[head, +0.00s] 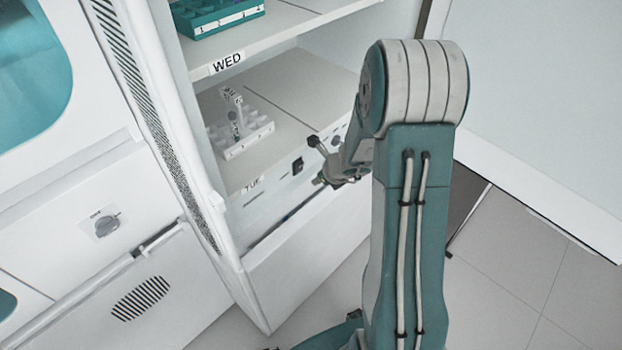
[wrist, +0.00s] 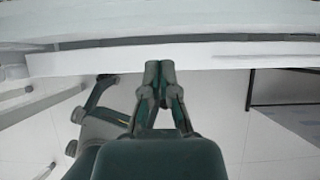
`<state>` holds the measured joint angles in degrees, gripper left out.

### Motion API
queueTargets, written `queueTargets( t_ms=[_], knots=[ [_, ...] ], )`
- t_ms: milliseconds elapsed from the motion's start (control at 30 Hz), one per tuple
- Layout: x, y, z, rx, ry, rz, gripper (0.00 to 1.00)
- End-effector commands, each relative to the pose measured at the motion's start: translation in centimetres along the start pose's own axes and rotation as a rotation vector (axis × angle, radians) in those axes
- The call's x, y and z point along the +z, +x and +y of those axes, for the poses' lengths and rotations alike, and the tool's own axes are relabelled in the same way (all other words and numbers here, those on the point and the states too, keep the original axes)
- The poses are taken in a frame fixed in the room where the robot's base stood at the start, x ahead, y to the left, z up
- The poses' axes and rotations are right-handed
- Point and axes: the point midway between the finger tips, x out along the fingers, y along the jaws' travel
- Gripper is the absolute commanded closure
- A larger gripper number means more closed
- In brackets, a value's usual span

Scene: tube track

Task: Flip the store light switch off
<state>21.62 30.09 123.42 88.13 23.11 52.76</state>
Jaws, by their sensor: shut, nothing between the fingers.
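A small black switch (head: 298,166) sits on the white front edge of the lower shelf, right of the "TUE" label. It looks like the store light switch; its on or off position is too small to tell. My gripper (head: 319,181) is just right of and below the switch in the head view, partly hidden by my arm. In the wrist view my gripper (wrist: 160,68) has its fingertips together and empty, close to a white horizontal edge. I cannot tell whether they touch it. The switch does not show in the wrist view.
A white rack (head: 247,140) with a tube stands on the lower shelf. A teal rack (head: 215,15) is on the "WED" shelf above. A grey knob (head: 106,226) is on the white cabinet at left. Tiled floor (head: 535,255) is open at right.

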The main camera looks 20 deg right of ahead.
Motion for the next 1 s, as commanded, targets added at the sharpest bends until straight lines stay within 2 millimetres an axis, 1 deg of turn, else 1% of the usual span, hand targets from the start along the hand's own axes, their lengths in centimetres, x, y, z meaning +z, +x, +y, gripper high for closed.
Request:
queueTargets(
  t_ms=[300,433,600,1000],
  knots=[
    [-2.1,-5.1,-0.1,-0.002,0.003,0.0,1.0],
    [-2.8,-6.7,0.0,-0.001,0.002,0.0,1.0],
    [-3.1,-7.5,0.1,0.0,0.002,0.002,1.0],
    [-3.1,-7.5,0.1,0.001,0.002,0.002,1.0]
  ],
)
